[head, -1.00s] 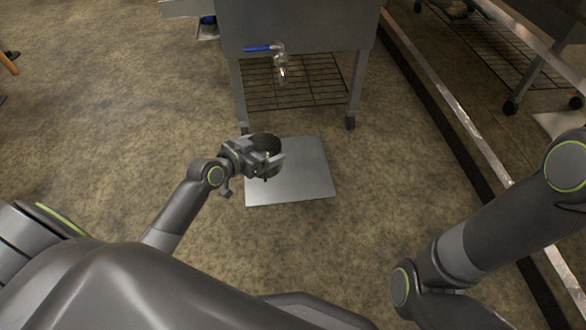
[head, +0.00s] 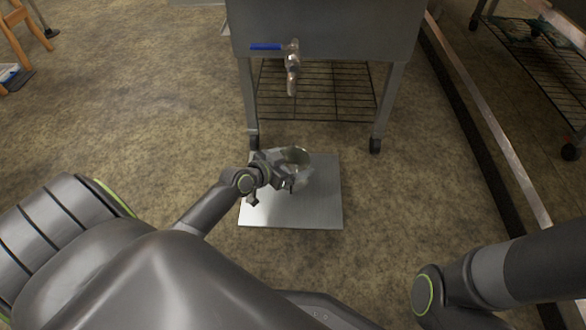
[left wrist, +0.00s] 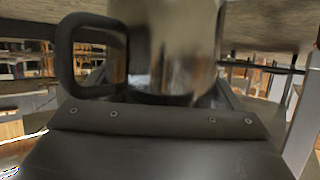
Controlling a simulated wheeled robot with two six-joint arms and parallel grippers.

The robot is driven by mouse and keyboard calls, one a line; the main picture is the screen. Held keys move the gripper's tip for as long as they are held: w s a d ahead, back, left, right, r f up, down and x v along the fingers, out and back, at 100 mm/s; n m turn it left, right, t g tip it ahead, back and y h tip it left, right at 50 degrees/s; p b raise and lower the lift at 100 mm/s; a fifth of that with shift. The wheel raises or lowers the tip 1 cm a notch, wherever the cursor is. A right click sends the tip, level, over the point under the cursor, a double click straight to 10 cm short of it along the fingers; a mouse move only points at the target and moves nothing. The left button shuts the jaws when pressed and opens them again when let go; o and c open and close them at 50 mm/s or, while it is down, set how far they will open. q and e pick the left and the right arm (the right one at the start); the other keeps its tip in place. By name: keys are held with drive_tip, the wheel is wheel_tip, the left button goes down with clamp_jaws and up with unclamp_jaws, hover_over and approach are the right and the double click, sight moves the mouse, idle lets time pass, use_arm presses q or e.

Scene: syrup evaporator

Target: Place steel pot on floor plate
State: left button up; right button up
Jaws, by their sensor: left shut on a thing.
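The steel pot (head: 297,156) is in my left gripper (head: 287,172), which is shut on it above the floor plate. In the left wrist view the shiny steel pot (left wrist: 165,45) fills the top middle, with a dark loop handle (left wrist: 90,55) on its left side. The floor plate (head: 300,208) is a flat grey metal square on the floor in front of the steel stand. The pot looks upright; whether its base touches the plate cannot be told. My right arm comes in at the lower right of the head view, but its gripper is out of the picture.
A steel evaporator stand (head: 325,28) with a blue-handled tap (head: 291,65) rises just behind the plate, with a wire shelf (head: 318,92) between its legs. A metal-edged rail (head: 490,135) runs along the right.

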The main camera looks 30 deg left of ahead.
sight(303, 167)
use_arm(q)
drive_tip(key=shift+f+b, duration=1.6)
drive_tip(key=shift+f, duration=0.55)
drive_tip(key=shift+r, duration=0.15)
drive_tip(key=o, duration=0.9)
drive_tip(key=shift+f, duration=0.2)
drive_tip(key=shift+r, duration=0.1)
